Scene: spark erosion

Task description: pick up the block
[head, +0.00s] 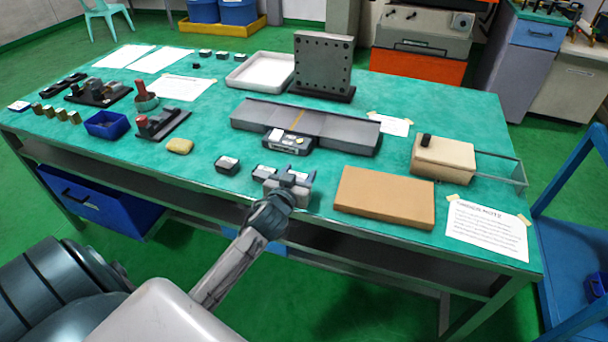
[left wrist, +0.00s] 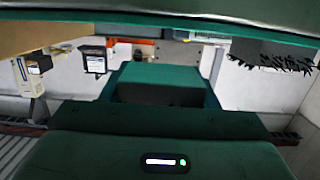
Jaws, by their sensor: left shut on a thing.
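My left gripper (head: 289,183) is at the front edge of the table, left of a tan board (head: 385,196). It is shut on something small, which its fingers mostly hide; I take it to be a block. A dark block with a white label (head: 227,165) sits to the left of the gripper. Another labelled block (head: 263,172) sits right beside the gripper, partly covered by it. In the left wrist view a dark green gripper body (left wrist: 160,125) with a small lit indicator fills the lower part, and the held thing is not clear there. My right gripper is not in view.
Behind the gripper lies a long grey plate (head: 335,127) with a black device (head: 289,143). A wooden block (head: 443,158) and a clear case (head: 500,170) stand to the right. A blue bin (head: 107,124) and a yellow sponge (head: 180,146) are left.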

